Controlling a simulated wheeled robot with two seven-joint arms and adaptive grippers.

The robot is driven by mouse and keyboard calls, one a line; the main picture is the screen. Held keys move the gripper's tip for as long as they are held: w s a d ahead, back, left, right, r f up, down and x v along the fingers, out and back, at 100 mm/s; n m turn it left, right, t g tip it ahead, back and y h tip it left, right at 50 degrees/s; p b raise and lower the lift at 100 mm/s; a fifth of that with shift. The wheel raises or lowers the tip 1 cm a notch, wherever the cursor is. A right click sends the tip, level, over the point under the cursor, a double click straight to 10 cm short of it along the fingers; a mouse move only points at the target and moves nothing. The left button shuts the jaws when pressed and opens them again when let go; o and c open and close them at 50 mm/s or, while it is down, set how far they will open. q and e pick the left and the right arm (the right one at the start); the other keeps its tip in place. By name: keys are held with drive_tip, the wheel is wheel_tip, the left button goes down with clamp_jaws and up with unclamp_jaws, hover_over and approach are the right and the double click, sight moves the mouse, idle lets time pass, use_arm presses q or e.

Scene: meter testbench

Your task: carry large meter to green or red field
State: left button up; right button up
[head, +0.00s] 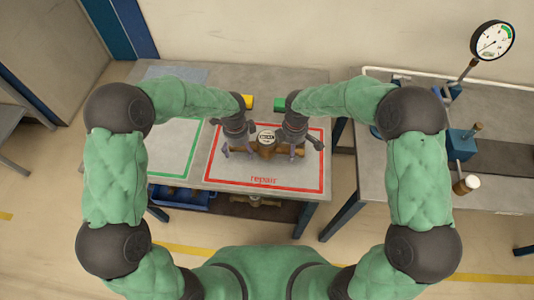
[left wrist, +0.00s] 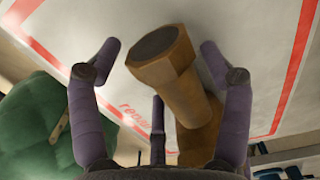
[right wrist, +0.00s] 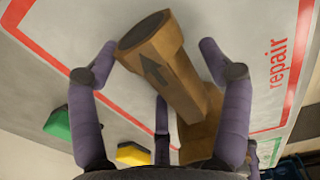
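The large meter (head: 266,138) is a brass body with a round white dial on top. It is over the red-outlined field marked "repair" (head: 263,180), between my two grippers. My left gripper (head: 238,153) is at its left pipe end, which shows in the left wrist view (left wrist: 165,62). The fingers stand apart on both sides of the pipe with visible gaps. My right gripper (head: 294,152) is at the right pipe end, seen in the right wrist view (right wrist: 160,60). Its fingers are also spread around the pipe with gaps. I cannot tell whether the meter rests on the field.
The green-outlined field (head: 176,150) lies to the left on the same table and looks empty. A yellow block (head: 249,101) and a green block (head: 279,104) are at the back. A testbench with a pressure gauge (head: 492,40) stands at the right. A blue bin (head: 183,197) is below.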

use_arm(q)
drive_tip(key=shift+w+r, duration=0.1)
drive_tip(key=shift+w, duration=0.05)
use_arm(e)
drive_tip(key=shift+s+f, duration=0.1)
use_arm(q)
drive_tip(key=shift+r, duration=0.3)
wheel_tip(320, 180, up, 11)
use_arm(e)
wheel_tip(320, 180, up, 12)
idle(0.6)
use_arm(q)
drive_tip(key=shift+r, duration=0.15)
